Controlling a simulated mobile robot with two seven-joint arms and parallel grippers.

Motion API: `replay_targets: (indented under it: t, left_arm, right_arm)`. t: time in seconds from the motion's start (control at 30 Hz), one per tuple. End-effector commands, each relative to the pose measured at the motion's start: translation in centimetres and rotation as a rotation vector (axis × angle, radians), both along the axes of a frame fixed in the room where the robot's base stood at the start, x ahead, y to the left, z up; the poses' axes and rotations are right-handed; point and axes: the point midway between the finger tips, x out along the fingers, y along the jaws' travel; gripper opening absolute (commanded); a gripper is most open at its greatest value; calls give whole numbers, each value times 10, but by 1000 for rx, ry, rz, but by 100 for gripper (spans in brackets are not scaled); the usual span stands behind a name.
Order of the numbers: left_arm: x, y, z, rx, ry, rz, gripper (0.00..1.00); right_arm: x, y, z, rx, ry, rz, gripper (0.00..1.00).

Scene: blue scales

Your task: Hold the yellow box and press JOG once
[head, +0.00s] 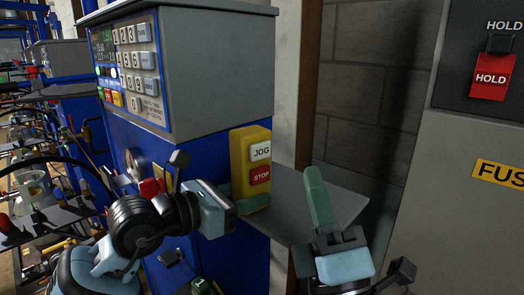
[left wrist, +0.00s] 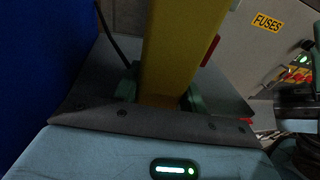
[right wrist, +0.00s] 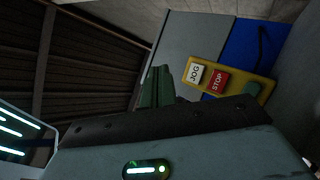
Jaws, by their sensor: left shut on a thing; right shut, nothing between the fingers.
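The yellow box (head: 251,203) stands upright on a grey shelf beside the blue machine, with a white JOG button (head: 260,151) above a red STOP button (head: 260,175). My left gripper (head: 238,196) is shut on the yellow box; the left wrist view shows its green fingers on both sides of the yellow body (left wrist: 175,60). My right gripper (head: 318,195) is shut and empty, its green fingers pointing up to the right of the box, apart from it. In the right wrist view, the JOG button (right wrist: 195,74) lies just right of the closed fingertips (right wrist: 157,85).
The grey shelf (head: 335,205) reaches right under my right gripper. A blue machine (head: 230,245) with a grey panel of displays and buttons stands left. A grey cabinet with a red HOLD switch (head: 491,78) and a FUSES label (head: 500,173) stands right. A cluttered bench is far left.

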Motion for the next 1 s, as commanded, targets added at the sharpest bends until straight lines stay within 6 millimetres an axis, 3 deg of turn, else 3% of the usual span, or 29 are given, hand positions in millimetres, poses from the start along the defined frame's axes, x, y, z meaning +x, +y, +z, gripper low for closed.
replay_targets:
  t: [0.5,1.0]
  left_arm:
    - [0,0,0,0,0,-1,29]
    - [0,0,0,0,0,-1,29]
  right_arm:
    - [51,35,0,2,1,0,0]
    - [63,44,0,1,-1,2,0]
